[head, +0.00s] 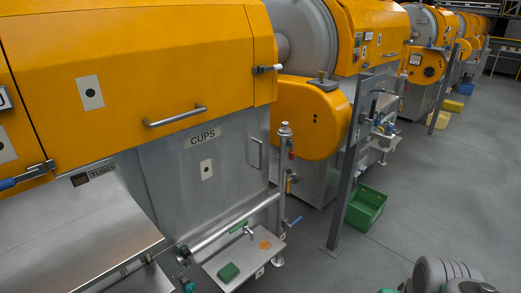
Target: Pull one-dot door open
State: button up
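A large orange door (140,55) on the nearest machine carries a pale plate with a single dark dot (90,92). A metal bar handle (175,115) runs along its lower right part. The door looks shut, its lower edge against the steel body. Latches sit at its right edge (268,69) and lower left (28,177). The steel CUPS panel (180,160) below also bears a small plate with one dark mark (206,169), and an upright handle (256,153) is to its right. My gripper is not in view; a grey part, probably of my arm, shows at the bottom right.
A steel tray (225,262) with a green block and orange residue juts out below the panel, beside pipes and valves. A metal post (345,180) and green crate (366,208) stand to the right. The grey floor (430,180) beyond is mostly clear.

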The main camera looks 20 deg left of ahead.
aim_at(191, 175)
jog(key=u, duration=0.45)
jog(key=i, duration=0.75)
jog(key=u, duration=1.25)
jog(key=i, duration=0.45)
jog(key=u, duration=0.35)
